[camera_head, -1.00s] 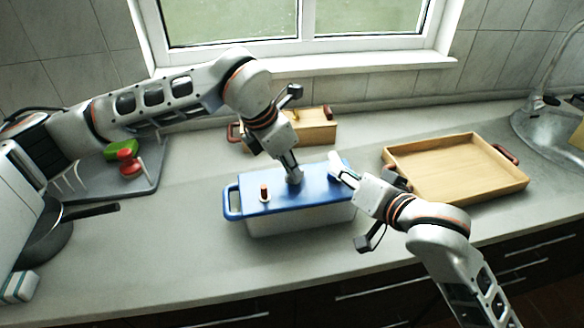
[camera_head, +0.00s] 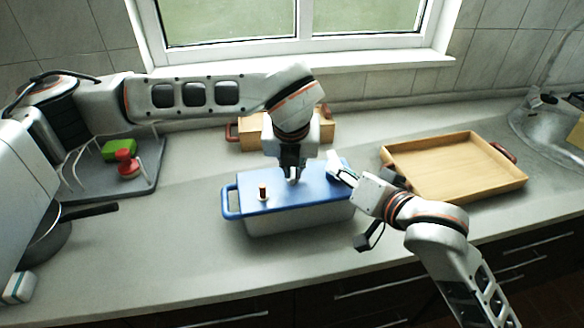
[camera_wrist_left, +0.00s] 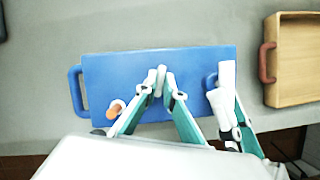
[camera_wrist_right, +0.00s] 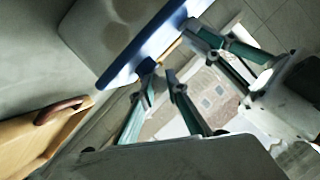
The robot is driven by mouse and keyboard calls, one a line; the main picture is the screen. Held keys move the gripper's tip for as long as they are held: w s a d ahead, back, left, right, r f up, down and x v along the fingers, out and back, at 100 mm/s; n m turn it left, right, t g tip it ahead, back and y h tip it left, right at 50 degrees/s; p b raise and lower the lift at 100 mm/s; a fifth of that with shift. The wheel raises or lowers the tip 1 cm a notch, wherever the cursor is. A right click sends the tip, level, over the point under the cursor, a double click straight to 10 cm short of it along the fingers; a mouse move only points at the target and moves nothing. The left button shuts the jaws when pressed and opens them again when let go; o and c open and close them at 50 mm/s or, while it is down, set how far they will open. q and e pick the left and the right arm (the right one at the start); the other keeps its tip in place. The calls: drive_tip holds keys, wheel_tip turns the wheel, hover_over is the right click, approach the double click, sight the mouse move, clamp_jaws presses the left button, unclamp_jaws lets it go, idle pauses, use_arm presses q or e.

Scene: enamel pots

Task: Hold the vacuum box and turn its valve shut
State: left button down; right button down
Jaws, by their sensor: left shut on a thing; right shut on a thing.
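The vacuum box (camera_head: 300,212) stands upright on the counter, with a blue lid (camera_head: 320,187) and a pale grey body. My left gripper (camera_head: 292,178) points down at the middle of the lid, shut on the small valve, which its fingers mostly hide. In the left wrist view the left fingertips (camera_wrist_left: 162,80) nearly meet over the lid. An orange-brown knob (camera_head: 263,191) stands on the lid to their left, apart from them. My right gripper (camera_head: 341,170) is shut on the box's right-end handle, largely hidden by the fingers. A blue handle (camera_head: 229,201) shows at the left end.
A wooden box (camera_head: 317,131) stands behind, close to my left wrist. A wooden tray (camera_head: 455,170) lies to the right, near the sink (camera_head: 550,125). A dish rack (camera_head: 145,180) and a pan (camera_head: 45,240) are at left. The counter in front is clear.

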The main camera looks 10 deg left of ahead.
use_arm(q)
drive_tip(key=shift+d+n+y, duration=0.1)
drive_tip(key=shift+n+y, duration=0.4)
drive_tip(key=shift+n, duration=1)
drive_tip(key=c, duration=2.2)
unclamp_jaws()
drive_tip(key=shift+o, duration=0.2)
drive_tip(key=v, duration=1.2)
drive_tip(key=shift+w, duration=0.2)
drive_tip(key=shift+d, duration=0.1)
